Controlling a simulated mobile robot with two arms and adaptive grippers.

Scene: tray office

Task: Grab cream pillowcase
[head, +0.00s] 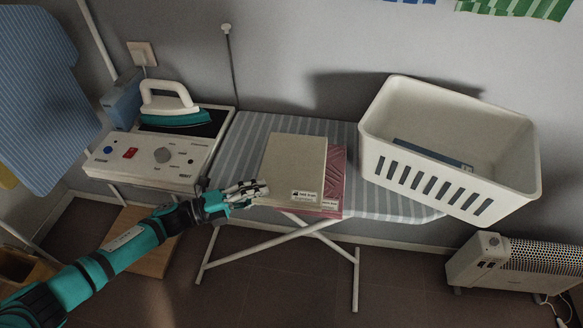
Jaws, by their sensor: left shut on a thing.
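The cream pillowcase (296,162) is a flat folded rectangle with a small white label at its lower right corner. It lies on top of a pink folded cloth (336,172) on the striped ironing board (245,145). My left gripper (258,192) is at the pillowcase's front left corner, its fingers shut on that edge. The exact grip is small in the picture, and I cannot tell whether the pink cloth is also between the fingers. My right gripper is not in view.
A white laundry basket (377,122) stands on the board's right end, with something blue inside. A teal iron (172,110) rests on a control station (140,160) at the left. A white heater (515,263) stands on the floor at the right.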

